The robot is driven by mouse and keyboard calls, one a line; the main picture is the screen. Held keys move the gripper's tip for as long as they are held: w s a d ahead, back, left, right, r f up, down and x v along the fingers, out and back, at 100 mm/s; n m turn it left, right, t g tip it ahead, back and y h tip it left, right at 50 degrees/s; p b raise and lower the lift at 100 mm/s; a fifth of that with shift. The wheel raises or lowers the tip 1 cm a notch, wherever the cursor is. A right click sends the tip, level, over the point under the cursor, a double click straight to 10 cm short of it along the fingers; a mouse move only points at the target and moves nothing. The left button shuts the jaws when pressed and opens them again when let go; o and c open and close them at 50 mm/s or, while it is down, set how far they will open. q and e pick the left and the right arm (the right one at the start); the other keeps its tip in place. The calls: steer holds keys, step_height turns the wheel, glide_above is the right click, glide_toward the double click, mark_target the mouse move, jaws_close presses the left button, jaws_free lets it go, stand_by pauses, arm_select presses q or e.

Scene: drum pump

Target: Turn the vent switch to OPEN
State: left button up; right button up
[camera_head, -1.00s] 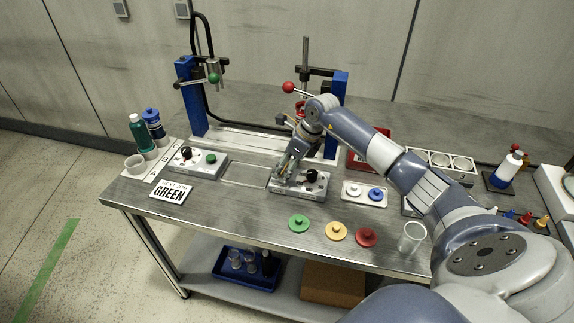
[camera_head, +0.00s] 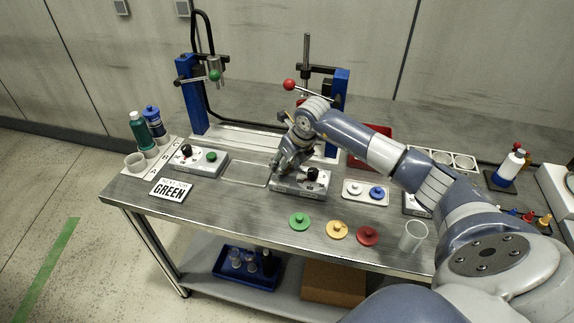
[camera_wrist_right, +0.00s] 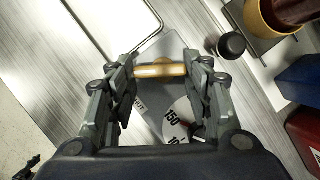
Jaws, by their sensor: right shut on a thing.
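A grey control box (camera_head: 303,190) stands near the middle of the table with a black knob (camera_head: 312,174) at its right. My right gripper (camera_head: 278,170) reaches down at the left end of this box. In the right wrist view the fingers (camera_wrist_right: 160,72) are shut on a small yellow-orange bar (camera_wrist_right: 160,70) on the grey box top (camera_wrist_right: 160,48); it is probably the vent switch handle. A white dial (camera_wrist_right: 175,117) marked 150 lies partly hidden below it, and the black knob (camera_wrist_right: 231,45) shows at the right. The switch's OPEN marking cannot be read.
A second box (camera_head: 208,170) with a black knob and green button stands at the left. Green (camera_head: 299,221), yellow (camera_head: 337,231) and red (camera_head: 367,236) discs and a clear cup (camera_head: 412,237) line the front. The blue-posted frame (camera_head: 340,100) stands close behind.

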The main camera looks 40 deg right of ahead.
steer(key=shift+m, duration=0.3)
steer(key=o, duration=1)
steer(key=shift+o, duration=0.2)
steer(key=shift+r, duration=0.1)
steer(key=v, duration=1.1)
steer(key=shift+s+r, duration=0.2)
steer(key=shift+r, duration=0.15)
steer(key=shift+a, duration=0.2)
